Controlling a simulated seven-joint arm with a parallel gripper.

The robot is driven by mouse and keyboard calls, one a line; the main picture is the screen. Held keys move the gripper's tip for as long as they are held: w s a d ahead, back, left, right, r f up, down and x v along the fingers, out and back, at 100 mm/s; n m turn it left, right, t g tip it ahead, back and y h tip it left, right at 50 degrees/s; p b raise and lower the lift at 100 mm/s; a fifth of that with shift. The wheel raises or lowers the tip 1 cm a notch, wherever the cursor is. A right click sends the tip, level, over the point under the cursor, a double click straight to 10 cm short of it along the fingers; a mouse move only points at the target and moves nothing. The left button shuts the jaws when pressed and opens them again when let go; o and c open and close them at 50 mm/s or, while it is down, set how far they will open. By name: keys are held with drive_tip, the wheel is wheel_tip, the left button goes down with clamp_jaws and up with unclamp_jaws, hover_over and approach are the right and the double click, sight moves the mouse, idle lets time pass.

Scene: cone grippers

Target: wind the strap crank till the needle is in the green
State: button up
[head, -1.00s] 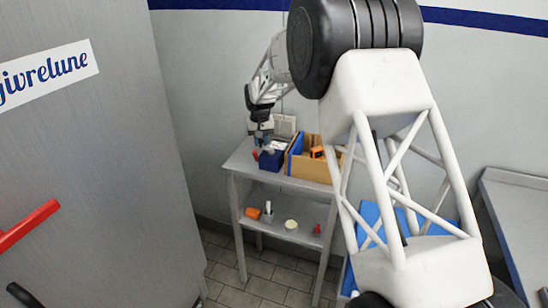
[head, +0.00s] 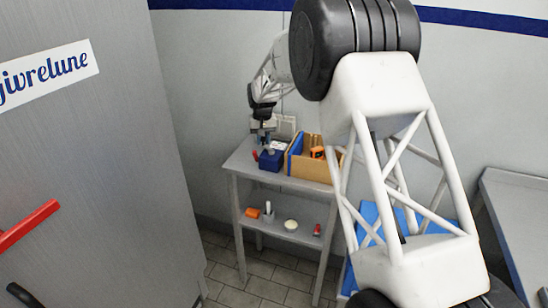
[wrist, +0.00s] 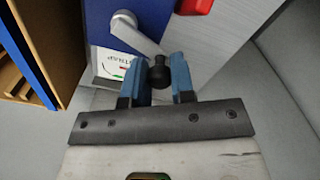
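The strap crank is a grey arm (wrist: 138,35) with a black knob (wrist: 158,75), fixed to a blue box (wrist: 112,12); the box also shows on the table in the head view (head: 270,163). A white gauge (wrist: 106,66) with lettering, a green mark and a red mark sits beside the crank. It is partly hidden by the crank arm and left finger, and I cannot make out where the needle points. In the head view my gripper (head: 264,135) is small, at the box.
A wooden bin (head: 318,170) with a blue side stands right of the box. A red object (wrist: 194,6) lies near the crank. The lower shelf (head: 270,229) holds several small items. A grey cabinet (head: 110,190) stands at the left.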

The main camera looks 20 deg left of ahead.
drive_tip(key=shift+w+d, duration=0.4)
drive_tip(key=shift+w, duration=0.2)
idle(0.3)
